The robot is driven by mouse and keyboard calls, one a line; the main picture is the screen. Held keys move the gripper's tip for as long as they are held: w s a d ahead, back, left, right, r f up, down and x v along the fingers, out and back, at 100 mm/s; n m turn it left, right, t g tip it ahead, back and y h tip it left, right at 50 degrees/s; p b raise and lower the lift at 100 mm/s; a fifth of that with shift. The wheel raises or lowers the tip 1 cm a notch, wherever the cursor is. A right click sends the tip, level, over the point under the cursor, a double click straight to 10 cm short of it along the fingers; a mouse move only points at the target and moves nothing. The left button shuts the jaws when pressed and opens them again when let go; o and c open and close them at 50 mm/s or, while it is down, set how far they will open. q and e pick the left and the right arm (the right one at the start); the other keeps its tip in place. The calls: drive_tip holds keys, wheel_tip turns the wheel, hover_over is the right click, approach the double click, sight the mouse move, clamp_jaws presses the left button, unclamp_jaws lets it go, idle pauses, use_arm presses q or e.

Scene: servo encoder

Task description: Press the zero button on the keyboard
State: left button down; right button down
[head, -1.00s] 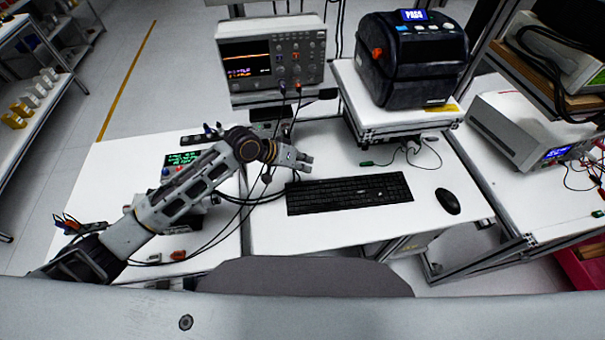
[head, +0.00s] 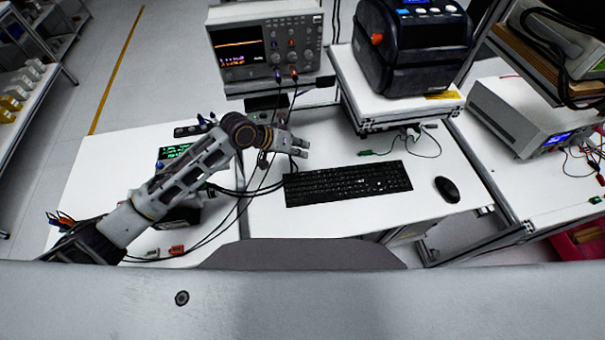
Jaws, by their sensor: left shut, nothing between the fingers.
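The black keyboard (head: 347,183) lies flat on the white table, right of the middle of the view. Its keys are too small to read, so I cannot pick out the zero key. My left gripper (head: 304,148) is shut and empty. It is just behind the keyboard's left end in the picture, apart from the keys. How high it is above the table is hard to tell. My right gripper is out of view.
A black mouse (head: 447,189) lies right of the keyboard. An oscilloscope (head: 265,45) and a black printer (head: 412,50) on a white stand are behind. Cables (head: 243,205) run under my left arm.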

use_arm(q)
drive_tip(key=f, duration=0.2)
drive_tip(key=b, duration=0.5)
hover_over(301, 173)
drive_tip(key=shift+w+f, duration=0.15)
drive_tip(key=shift+f, duration=0.85)
drive_tip(key=shift+w+f, duration=0.1)
drive_tip(key=shift+f, duration=0.9)
drive_tip(key=shift+f+b, duration=0.55)
drive_tip(key=shift+f, duration=0.55)
drive_tip(key=shift+f, duration=0.35)
drive_tip(key=shift+f, duration=0.5)
idle(0.4)
drive_tip(key=shift+r, duration=0.1)
drive_tip(key=shift+r+p, duration=0.75)
drive_tip(key=shift+p, duration=0.4)
drive_tip(key=shift+r, duration=0.1)
